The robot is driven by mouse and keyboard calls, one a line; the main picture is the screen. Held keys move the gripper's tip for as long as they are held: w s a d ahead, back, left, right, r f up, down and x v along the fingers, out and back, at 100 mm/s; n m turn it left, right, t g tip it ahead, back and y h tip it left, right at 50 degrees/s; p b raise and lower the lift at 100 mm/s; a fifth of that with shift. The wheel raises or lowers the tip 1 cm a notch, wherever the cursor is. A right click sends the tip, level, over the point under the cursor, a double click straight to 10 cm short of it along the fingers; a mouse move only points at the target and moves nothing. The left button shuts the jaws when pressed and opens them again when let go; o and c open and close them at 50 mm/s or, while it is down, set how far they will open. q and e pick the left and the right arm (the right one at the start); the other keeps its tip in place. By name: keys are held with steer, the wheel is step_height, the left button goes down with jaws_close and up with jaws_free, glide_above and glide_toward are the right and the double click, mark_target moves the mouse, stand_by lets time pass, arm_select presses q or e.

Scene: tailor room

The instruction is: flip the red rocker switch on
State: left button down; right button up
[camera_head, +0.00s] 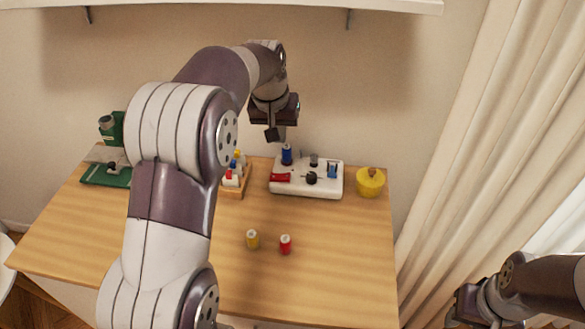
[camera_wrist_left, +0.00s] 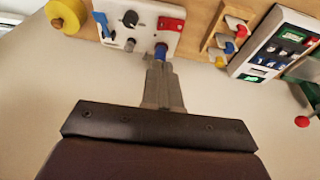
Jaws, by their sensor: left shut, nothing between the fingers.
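The red rocker switch (camera_head: 281,178) is at the front left of a white switch panel (camera_head: 310,191) lying on the wooden table. It also shows in the left wrist view (camera_wrist_left: 170,24), on the white panel (camera_wrist_left: 151,42). A blue-capped post (camera_head: 287,154) stands behind the rocker. My left gripper (camera_head: 273,134) is shut and empty, above and behind the panel's left part. In the left wrist view its fingertips (camera_wrist_left: 160,70) appear close to the blue post (camera_wrist_left: 160,52); whether they touch it I cannot tell. My right arm shows at the lower right, its fingers not visible.
A yellow round container (camera_head: 370,183) stands right of the panel. A wooden rack (camera_head: 236,190) with coloured spools is left of it. A yellow spool (camera_head: 253,239) and a red spool (camera_head: 285,244) stand in front. The front right table is clear.

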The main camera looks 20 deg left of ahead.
mark_target(288, 174)
arm_select(q)
steer(key=shift+f, duration=0.1)
steer(key=x, duration=0.9)
steer(key=s+x, duration=0.1)
steer(key=x, duration=0.3)
steer(key=shift+w+d+f, duration=0.15)
steer(key=shift+d+f, duration=0.15)
steer(key=shift+f, duration=0.15)
steer(key=shift+a, duration=0.1)
